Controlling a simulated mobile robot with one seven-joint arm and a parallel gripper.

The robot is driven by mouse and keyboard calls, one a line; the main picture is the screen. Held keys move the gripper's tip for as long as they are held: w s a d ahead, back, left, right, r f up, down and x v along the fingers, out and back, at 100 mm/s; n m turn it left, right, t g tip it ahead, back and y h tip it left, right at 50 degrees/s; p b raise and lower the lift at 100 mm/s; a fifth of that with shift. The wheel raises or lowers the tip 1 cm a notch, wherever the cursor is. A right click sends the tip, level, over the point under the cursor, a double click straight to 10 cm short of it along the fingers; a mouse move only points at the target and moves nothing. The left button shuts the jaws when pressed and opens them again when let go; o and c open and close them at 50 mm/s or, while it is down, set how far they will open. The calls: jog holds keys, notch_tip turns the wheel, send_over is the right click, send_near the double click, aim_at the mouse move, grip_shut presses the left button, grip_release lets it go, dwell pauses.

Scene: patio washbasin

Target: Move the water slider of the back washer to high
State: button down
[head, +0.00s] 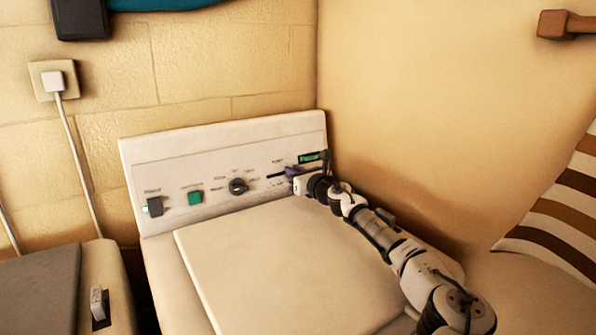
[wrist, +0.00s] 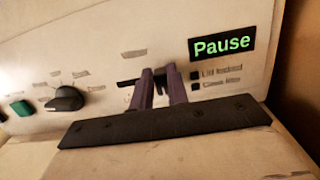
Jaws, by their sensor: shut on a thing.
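The back washer (head: 220,140) is white, with a control panel along its rear. Its water slider (head: 276,175) shows as a short dark horizontal slot on the panel, right of the round dial; in the wrist view the left part of the slot (wrist: 127,83) shows. My gripper (head: 292,168) is at the panel, over the right part of the slot. In the wrist view my gripper's two purplish fingers (wrist: 162,78) are close together and shut on the slider's knob, which they mostly hide. The slider's setting labels are too blurred to read.
A black dial (head: 238,186), a green button (head: 195,197) and a grey switch (head: 154,207) lie left of the slider. A green "Pause" display (wrist: 222,44) is upper right. The lid (head: 285,265) is closed. The right wall (head: 430,120) stands close to my arm.

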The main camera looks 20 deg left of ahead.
jog(key=shift+w+d+r, duration=0.15)
jog(key=shift+w+d, duration=0.05)
jog(key=shift+d, duration=0.05)
jog(key=c, duration=1.4)
grip_release()
jog(key=shift+w, duration=0.1)
jog(key=shift+o, duration=0.2)
jog(key=b+v, duration=0.3)
jog(key=v, duration=1.1)
jog(key=shift+a+b, duration=0.15)
jog(key=shift+b, duration=0.25)
